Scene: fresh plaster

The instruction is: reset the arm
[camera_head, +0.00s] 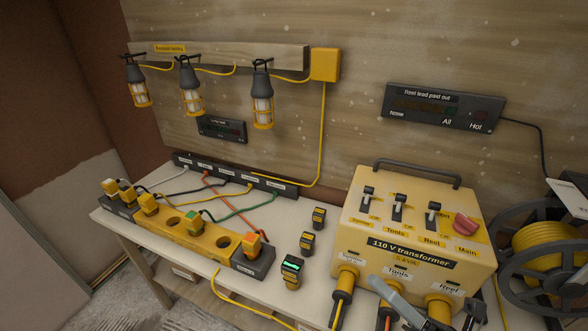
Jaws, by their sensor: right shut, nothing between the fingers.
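My right gripper (377,285) shows as a grey bar at the bottom, in front of the yellow 110 V transformer (360,225). Its fingers are shut with nothing seen between them. It points up and left, overlapping the sockets labelled Tools and Reel; I cannot tell whether it touches them. My left gripper is not in view.
The bench (310,208) holds a yellow socket strip (190,240) with plugs and coloured leads, and several loose small yellow-black units, one with a green display (291,267). A cable reel (540,240) stands at the right. Three lamps (262,105) hang at the back.

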